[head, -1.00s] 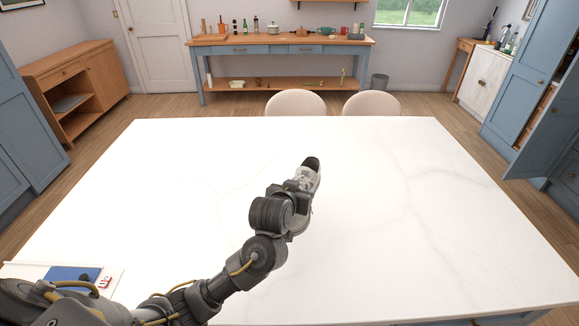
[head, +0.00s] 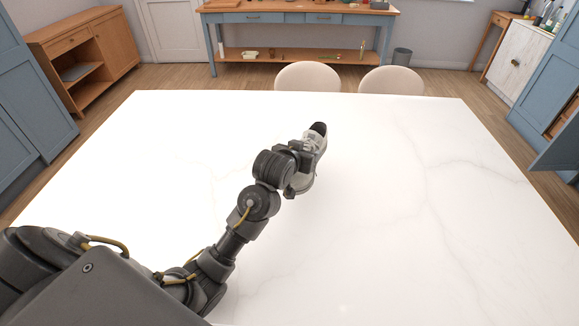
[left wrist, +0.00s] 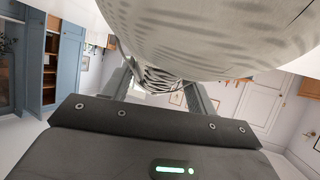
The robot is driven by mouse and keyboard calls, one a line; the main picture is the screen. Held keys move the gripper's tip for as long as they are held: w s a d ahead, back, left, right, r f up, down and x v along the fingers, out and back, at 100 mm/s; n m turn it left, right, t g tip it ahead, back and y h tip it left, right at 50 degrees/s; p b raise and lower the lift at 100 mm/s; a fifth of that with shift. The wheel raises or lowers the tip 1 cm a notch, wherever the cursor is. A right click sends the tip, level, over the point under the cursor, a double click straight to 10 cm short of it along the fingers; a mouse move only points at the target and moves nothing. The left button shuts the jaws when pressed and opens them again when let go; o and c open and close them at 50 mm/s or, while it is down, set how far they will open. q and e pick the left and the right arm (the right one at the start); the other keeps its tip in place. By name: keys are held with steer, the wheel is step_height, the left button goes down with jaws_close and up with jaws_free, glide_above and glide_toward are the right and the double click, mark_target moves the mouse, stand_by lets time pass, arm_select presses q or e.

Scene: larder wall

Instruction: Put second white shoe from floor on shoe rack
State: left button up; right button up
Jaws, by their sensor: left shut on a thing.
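A white shoe (head: 314,142) with a dark opening shows in the head view, over the middle of the white table. My left gripper (head: 304,152) is shut on it; the wrist and fingers hide part of the shoe. In the left wrist view the shoe (left wrist: 215,35) fills the top, close to the camera, with its laces between the two fingers (left wrist: 165,85). Whether the shoe touches the table top cannot be told. My right gripper is not in view. No shoe rack can be made out.
The large white marble table (head: 430,230) is otherwise clear around the arm. Two pale chairs (head: 307,77) stand at its far side. A wooden shelf unit (head: 85,52) is at the left, a blue sideboard (head: 300,20) at the back, and a blue cupboard (head: 555,90) at the right.

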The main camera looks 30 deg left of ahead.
arm_select(q)
steer(key=shift+w+a+f+p, duration=0.1)
steer(key=shift+w+a+p, duration=0.25)
steer(key=shift+a, duration=0.25)
steer(key=shift+w+a+p, duration=0.2)
steer(key=shift+a+p, duration=0.2)
steer(key=shift+a, duration=0.15)
steer(key=w+a+f+p, duration=0.1)
steer(key=f, duration=0.2)
steer(key=w+a+f+p, duration=0.1)
steer(key=a+f, duration=0.1)
steer(key=f, duration=0.1)
steer(key=a+f+p, duration=0.1)
steer(key=a+f, duration=0.1)
steer(key=f, duration=0.1)
steer(key=shift+w+a, duration=0.2)
steer(key=shift+w, duration=0.2)
steer(key=shift+f, duration=0.45)
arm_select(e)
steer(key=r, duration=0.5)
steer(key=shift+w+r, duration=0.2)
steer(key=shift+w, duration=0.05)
arm_select(q)
steer(key=shift+f, duration=0.1)
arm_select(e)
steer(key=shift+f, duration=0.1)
